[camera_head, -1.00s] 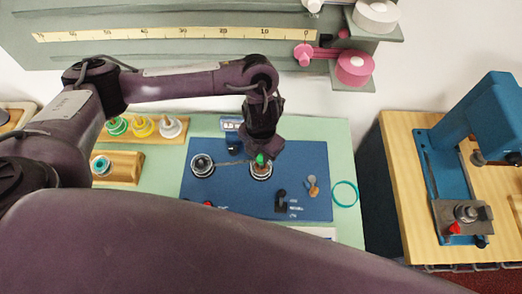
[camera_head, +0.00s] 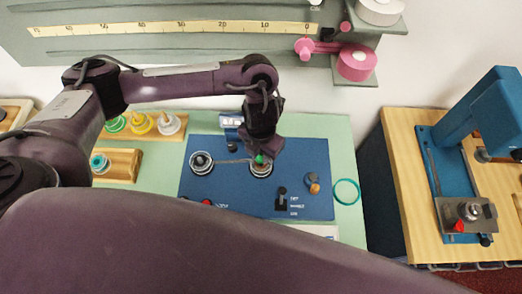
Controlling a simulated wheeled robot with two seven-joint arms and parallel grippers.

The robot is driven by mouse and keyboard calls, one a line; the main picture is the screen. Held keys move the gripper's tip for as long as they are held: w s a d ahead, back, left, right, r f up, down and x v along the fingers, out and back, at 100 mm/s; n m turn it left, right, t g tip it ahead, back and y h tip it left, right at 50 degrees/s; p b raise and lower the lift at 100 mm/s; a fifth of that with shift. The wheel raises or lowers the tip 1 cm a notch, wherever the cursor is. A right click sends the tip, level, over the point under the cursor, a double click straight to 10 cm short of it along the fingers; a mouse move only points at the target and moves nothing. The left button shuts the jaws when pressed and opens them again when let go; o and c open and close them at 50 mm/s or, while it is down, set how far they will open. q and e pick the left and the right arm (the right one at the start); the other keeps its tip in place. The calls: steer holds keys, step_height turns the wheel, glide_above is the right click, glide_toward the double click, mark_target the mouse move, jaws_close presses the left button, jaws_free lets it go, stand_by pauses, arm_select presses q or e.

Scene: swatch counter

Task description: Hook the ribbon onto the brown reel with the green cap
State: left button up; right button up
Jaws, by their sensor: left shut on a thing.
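The brown reel with the green cap (camera_head: 260,160) stands on the blue board (camera_head: 235,195), right of a second, dark-topped reel (camera_head: 201,162). A thin grey-brown ribbon (camera_head: 230,161) runs between the two reels. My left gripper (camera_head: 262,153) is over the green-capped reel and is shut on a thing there. Its fingers hide part of the reel, and I cannot make out the held end clearly. Whether the ribbon is hooked on the reel cannot be told. My right gripper is not in view.
A black lever switch (camera_head: 282,199), a small orange-and-grey knob (camera_head: 313,184) and a red button (camera_head: 207,202) are on the board. A teal ring (camera_head: 346,192) lies to its right. Wooden holders with coloured spools (camera_head: 142,124) stand left. A blue press (camera_head: 480,120) stands far right.

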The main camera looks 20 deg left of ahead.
arm_select(q)
steer(key=shift+f+b, duration=0.95)
steer(key=shift+f, duration=0.15)
steer(key=shift+f, duration=0.1)
steer(key=o, duration=1)
step_height(320, 180, up, 7)
steer(key=p, duration=0.6)
steer(key=shift+p, duration=0.3)
